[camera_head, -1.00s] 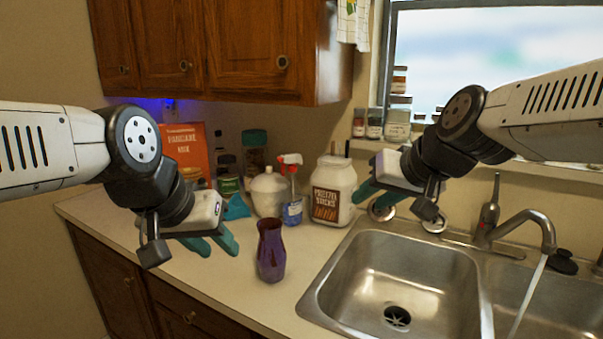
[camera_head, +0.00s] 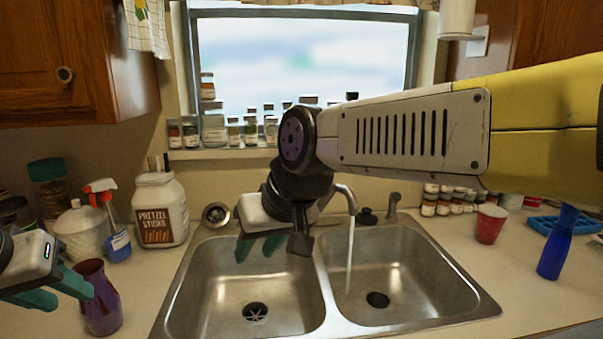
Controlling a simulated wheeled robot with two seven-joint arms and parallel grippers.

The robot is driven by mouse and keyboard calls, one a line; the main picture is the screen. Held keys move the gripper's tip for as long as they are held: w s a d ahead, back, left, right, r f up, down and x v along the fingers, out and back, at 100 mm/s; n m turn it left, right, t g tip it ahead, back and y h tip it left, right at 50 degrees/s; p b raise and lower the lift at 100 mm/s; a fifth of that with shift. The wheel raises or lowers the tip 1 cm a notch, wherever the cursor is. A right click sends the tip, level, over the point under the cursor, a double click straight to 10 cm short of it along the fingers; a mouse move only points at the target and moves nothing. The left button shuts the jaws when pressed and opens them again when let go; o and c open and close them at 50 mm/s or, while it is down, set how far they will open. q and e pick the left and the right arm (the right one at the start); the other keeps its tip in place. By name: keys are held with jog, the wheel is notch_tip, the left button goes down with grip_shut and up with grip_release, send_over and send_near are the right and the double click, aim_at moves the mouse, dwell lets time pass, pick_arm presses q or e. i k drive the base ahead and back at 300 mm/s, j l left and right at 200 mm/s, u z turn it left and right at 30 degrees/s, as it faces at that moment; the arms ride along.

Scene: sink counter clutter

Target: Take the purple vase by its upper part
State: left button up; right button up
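The purple vase (camera_head: 104,308) stands upright on the counter left of the sink, at the lower left of the head view. My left gripper (camera_head: 73,297) comes in from the left edge with its two teal fingers spread apart. One fingertip overlaps the left side of the vase in the picture; I cannot tell whether it touches. Nothing is held in it. My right gripper (camera_head: 254,256) hangs above the left sink basin, its teal fingers apart and empty.
A pretzel jar (camera_head: 160,210), a spray bottle (camera_head: 117,240) and a white lidded jar (camera_head: 84,232) stand behind the vase. The double sink (camera_head: 215,290) has water running from its faucet (camera_head: 347,197). A blue vase (camera_head: 556,243) and a red cup (camera_head: 490,224) stand on the right counter.

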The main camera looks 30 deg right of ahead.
aim_at(103, 315)
jog(key=z, duration=1.05)
jog(key=u, duration=1.55)
jog(key=k+z, duration=0.25)
jog(key=k, duration=0.15)
jog(key=k+l+z, duration=0.2)
jog(key=k, duration=0.2)
